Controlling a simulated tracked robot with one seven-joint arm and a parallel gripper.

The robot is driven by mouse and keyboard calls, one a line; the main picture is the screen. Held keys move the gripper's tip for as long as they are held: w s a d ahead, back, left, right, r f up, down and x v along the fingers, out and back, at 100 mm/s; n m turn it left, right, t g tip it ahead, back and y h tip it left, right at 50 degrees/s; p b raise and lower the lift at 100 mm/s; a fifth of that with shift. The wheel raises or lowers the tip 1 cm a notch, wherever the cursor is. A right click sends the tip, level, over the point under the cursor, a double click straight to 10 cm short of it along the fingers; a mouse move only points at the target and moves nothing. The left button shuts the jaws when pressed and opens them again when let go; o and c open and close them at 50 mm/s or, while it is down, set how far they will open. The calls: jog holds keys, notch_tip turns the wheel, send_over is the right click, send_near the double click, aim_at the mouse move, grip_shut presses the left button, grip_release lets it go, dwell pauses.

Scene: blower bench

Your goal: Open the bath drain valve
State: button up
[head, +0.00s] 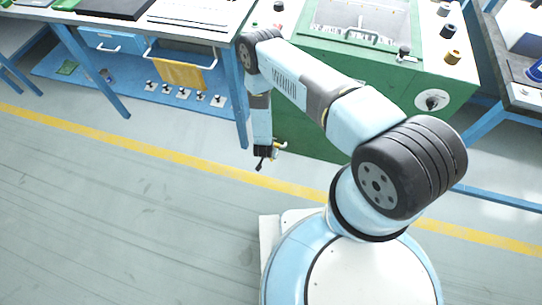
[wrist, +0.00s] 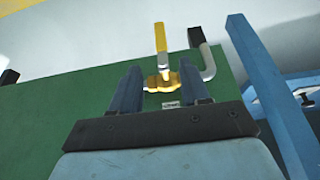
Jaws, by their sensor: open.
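The bath drain valve (wrist: 162,80) has a brass body on the green cabinet front, with a small label beside it. Its yellow lever (wrist: 161,38) points to the top of the wrist view. My gripper (wrist: 161,72) is open, with one dark finger on each side of the valve body in that view. I cannot tell whether the fingers touch it, and nothing shows as held. In the head view, my gripper (head: 263,160) hangs low at the front of the green cabinet. A small part of the yellow lever (head: 281,145) shows beside it.
A grey bent pipe or bar (wrist: 206,62) stands close right of the lever in the wrist view. The green cabinet (head: 305,138) has a basin and knobs on top. A blue-legged bench (head: 238,95) with a yellow cloth (head: 182,74) stands left. The floor in front is clear.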

jog(key=x, duration=1)
jog(key=shift+w+a+f, duration=0.15)
jog(key=shift+f, duration=0.25)
jog(key=shift+c, duration=0.4)
grip_shut()
